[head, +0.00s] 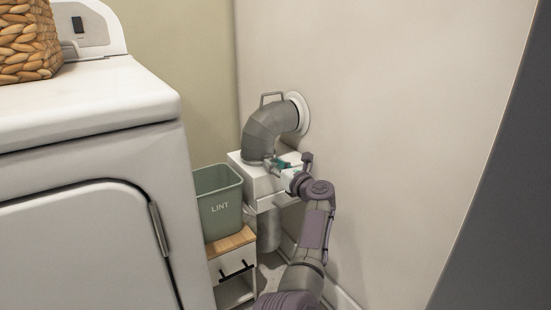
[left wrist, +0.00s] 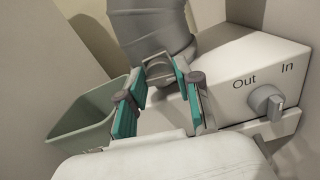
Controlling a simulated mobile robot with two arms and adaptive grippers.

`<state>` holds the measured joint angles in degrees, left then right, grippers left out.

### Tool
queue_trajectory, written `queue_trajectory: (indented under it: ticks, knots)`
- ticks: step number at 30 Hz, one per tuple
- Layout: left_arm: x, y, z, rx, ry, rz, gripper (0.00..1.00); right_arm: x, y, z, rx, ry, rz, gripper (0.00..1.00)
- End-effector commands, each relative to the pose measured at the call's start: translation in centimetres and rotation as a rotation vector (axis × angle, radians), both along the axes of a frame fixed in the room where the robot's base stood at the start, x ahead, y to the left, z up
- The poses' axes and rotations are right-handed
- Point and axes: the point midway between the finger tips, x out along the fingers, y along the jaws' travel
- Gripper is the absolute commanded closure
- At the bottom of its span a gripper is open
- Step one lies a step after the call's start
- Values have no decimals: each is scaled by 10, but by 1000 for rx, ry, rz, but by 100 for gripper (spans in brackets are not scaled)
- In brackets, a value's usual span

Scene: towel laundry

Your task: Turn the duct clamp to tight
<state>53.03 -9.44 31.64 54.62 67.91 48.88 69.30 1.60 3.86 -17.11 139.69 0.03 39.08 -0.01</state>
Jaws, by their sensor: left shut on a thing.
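A grey duct elbow (head: 268,127) runs from a round white wall collar (head: 300,112) down to a white box (head: 257,178). The duct clamp (left wrist: 158,70) is at the foot of the duct; in the left wrist view a grey rounded piece of it shows between the teal finger pads. My left gripper (head: 277,163) is shut on this piece, with one finger on each side of it. It also shows in the left wrist view (left wrist: 161,74). The rest of the clamp band is hard to make out. My right gripper is not in view.
The box has a grey knob (left wrist: 266,102) under the words "Out" and "In". A green lint bin (head: 219,205) stands on a small wood-topped cabinet (head: 231,242) left of the box. A white machine (head: 90,130) fills the left, and the wall is close on the right.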

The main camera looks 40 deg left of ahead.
Motion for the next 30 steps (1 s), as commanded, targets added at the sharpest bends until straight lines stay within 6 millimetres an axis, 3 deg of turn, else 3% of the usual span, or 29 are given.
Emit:
queue_trajectory:
  ticks: [6, 15, 16, 19, 20, 30]
  knots:
    - [1, 0, 2, 66, 161, -1, 100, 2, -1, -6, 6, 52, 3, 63]
    - [1, 0, 1, 72, 168, 0, 100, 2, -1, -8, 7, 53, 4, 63]
    - [1, 0, 1, 71, 167, 0, 62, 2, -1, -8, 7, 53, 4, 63]
    - [1, 0, 1, 70, 168, 0, 45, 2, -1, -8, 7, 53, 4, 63]
    - [1, 0, 1, 70, 167, 0, 41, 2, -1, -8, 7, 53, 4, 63]
    - [1, 0, 4, 69, 165, 0, 41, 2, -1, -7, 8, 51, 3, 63]
